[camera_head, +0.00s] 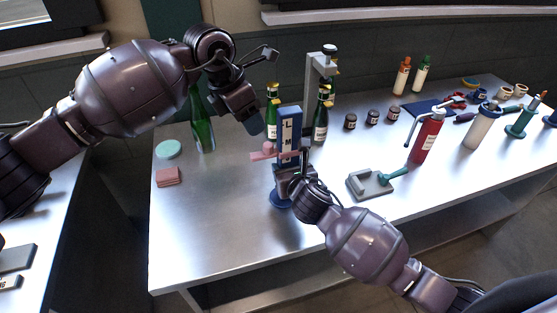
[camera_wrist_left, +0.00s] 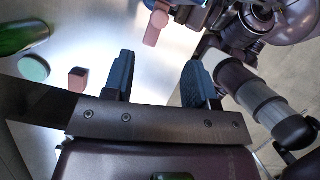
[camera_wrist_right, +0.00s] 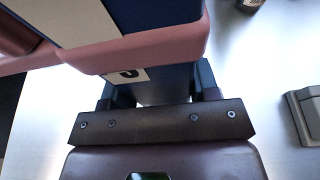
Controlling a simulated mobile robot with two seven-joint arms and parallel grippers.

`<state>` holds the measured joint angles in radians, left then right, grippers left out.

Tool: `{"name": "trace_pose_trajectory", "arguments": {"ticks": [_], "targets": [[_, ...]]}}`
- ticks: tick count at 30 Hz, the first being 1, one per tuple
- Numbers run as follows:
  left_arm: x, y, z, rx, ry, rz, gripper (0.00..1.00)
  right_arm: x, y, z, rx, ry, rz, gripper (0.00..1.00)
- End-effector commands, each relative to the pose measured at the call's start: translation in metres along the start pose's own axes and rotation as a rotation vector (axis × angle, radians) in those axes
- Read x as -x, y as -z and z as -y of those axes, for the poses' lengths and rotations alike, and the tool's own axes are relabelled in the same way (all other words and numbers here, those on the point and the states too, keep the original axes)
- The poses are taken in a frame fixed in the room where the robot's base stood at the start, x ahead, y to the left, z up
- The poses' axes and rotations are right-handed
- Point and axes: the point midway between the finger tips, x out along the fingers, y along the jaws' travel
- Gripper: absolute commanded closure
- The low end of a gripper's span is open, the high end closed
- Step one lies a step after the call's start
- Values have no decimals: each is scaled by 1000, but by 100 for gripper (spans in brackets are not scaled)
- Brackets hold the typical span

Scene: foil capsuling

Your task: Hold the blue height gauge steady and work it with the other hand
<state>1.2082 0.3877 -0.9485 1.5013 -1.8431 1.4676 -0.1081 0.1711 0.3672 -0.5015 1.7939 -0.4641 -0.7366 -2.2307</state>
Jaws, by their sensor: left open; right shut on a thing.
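The blue height gauge (camera_head: 289,128) stands upright on its round blue base (camera_head: 280,202) near the middle of the table. Its pink slider (camera_head: 264,154) sticks out to the left; it also shows in the left wrist view (camera_wrist_left: 157,22). My right gripper (camera_head: 291,178) is shut on the gauge's blue column below the slider; the right wrist view shows the column (camera_wrist_right: 165,88) between the fingers and the pink slider (camera_wrist_right: 145,48) just above. My left gripper (camera_head: 250,124) is open and empty, above and left of the slider, its fingers (camera_wrist_left: 158,80) apart with bare table between them.
A grey block with a green handle (camera_head: 370,184) lies right. The table's front left is clear.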

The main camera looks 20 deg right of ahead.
Motion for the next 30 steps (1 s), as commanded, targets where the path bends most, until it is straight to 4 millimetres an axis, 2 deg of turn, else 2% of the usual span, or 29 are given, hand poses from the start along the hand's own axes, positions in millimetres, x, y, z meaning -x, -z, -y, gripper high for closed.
{"name": "trace_pose_trajectory", "arguments": {"ticks": [9,18,24,30], "targets": [[-62,58,8,149,167,15,48,0,0,0,0,0,0,83],[-102,102,26,280,440,218,48,0,0,0,0,0,0,83],[-110,122,26,269,564,510,48,0,0,0,0,0,0,83],[-98,131,12,202,539,811,48,0,0,0,0,0,0,83]]}}
